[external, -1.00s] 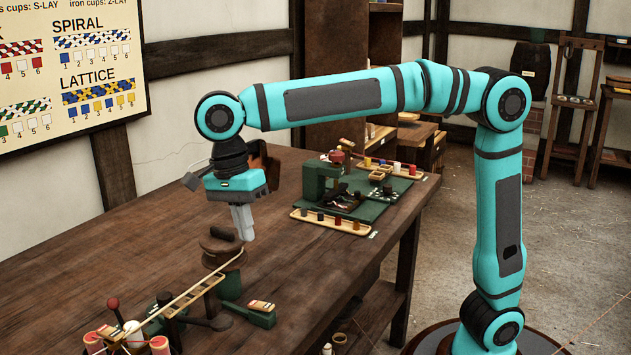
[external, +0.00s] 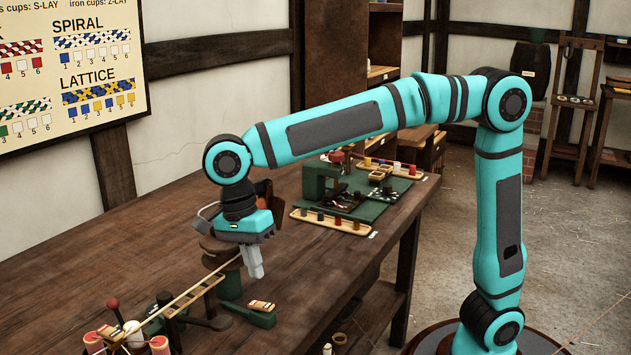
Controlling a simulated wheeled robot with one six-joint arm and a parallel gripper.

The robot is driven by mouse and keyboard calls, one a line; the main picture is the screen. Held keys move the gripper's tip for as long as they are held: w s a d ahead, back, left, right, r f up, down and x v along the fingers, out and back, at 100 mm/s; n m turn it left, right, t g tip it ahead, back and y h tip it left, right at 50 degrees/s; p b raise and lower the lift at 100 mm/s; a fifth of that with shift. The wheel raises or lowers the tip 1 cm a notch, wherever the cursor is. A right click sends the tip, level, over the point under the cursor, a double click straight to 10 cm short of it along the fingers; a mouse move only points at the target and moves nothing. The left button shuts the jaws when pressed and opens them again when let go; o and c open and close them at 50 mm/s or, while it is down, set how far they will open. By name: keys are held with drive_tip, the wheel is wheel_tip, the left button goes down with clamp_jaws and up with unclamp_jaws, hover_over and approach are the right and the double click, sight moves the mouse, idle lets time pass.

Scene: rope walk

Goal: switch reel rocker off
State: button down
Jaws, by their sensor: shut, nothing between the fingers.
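A small cream-and-red rocker switch (external: 262,305) sits on a green block (external: 250,316) near the front edge of the wooden bench; I take it to be the reel rocker. Which way it is tipped is too small to tell. My gripper (external: 257,276) points down with its fingers together and empty. Its tips show just above the switch in the picture, apart from it. The brown wooden reel (external: 212,248) on its green stand (external: 229,287) is partly hidden behind my gripper.
A green mat (external: 390,188) with a machine and cup trays lies farther back. The bench's left middle is clear.

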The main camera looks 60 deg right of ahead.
sight(260, 303)
drive_tip(key=shift+x, duration=3.05)
drive_tip(key=shift+s+f+t, duration=0.4)
drive_tip(key=shift+s+t, duration=0.05)
drive_tip(key=shift+t, duration=0.25)
drive_tip(key=shift+f, duration=0.1)
drive_tip(key=shift+d, duration=0.1)
drive_tip(key=shift+w+f, duration=0.1)
drive_tip(key=shift+w, duration=0.8)
